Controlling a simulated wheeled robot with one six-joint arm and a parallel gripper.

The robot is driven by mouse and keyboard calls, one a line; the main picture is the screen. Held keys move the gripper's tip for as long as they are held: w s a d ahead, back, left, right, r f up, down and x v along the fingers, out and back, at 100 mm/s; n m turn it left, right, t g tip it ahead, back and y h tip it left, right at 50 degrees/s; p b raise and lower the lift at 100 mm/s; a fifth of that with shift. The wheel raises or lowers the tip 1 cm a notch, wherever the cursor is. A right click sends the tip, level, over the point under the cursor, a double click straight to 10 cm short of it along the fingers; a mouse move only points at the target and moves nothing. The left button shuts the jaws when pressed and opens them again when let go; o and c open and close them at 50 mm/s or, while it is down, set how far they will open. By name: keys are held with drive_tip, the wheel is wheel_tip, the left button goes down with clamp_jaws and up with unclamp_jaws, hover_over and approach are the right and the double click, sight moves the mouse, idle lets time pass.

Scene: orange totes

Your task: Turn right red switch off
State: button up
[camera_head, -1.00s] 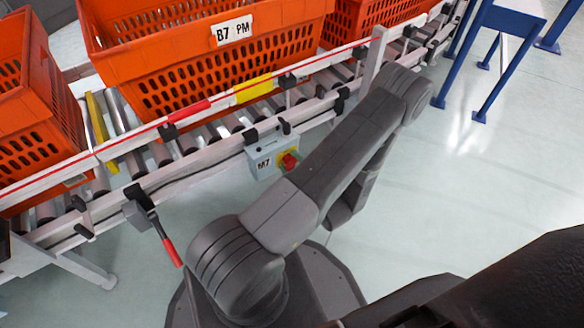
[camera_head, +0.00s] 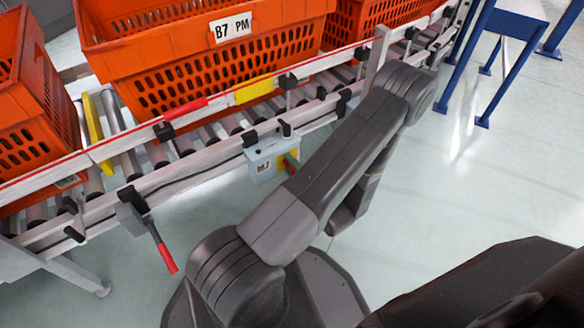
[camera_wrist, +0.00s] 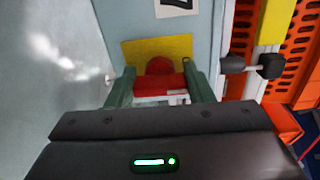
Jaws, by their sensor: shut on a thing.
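A light grey box (camera_head: 263,163) marked M7 hangs on the near side rail of the conveyor in the head view. On its right side is a red switch, mostly hidden there by a green finger and my arm. In the wrist view the red switch (camera_wrist: 158,70) stands in front of a yellow plate (camera_wrist: 183,46) on the grey box. My gripper (camera_wrist: 160,84) has its two green fingers on either side of the switch, shut on it. In the head view only a bit of a green finger (camera_head: 291,163) shows beside the box.
Orange totes (camera_head: 205,70) stand on the roller conveyor (camera_head: 190,140). A lever with a red handle (camera_head: 166,257) hangs from the rail to the left of the box. A blue-legged frame (camera_head: 500,70) stands at upper right. The floor to the right is clear.

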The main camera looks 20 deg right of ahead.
drive_tip(key=shift+n, duration=0.3)
drive_tip(key=o, duration=1)
drive_tip(key=shift+c, duration=0.2)
drive_tip(key=s+d+p, duration=0.2)
drive_tip(key=s+p, duration=0.1)
drive_tip(key=s, duration=1)
drive_tip(key=shift+s+d, duration=0.25)
drive_tip(key=shift+s, duration=0.05)
drive_tip(key=w+b, duration=0.1)
drive_tip(key=w, duration=0.3)
drive_tip(key=w+a+b, duration=0.1)
drive_tip(key=w, duration=0.4)
drive_tip(key=w+a+b, duration=0.1)
drive_tip(key=w, duration=0.3)
drive_tip(key=shift+w+a, duration=0.25)
drive_tip(key=shift+w, duration=0.1)
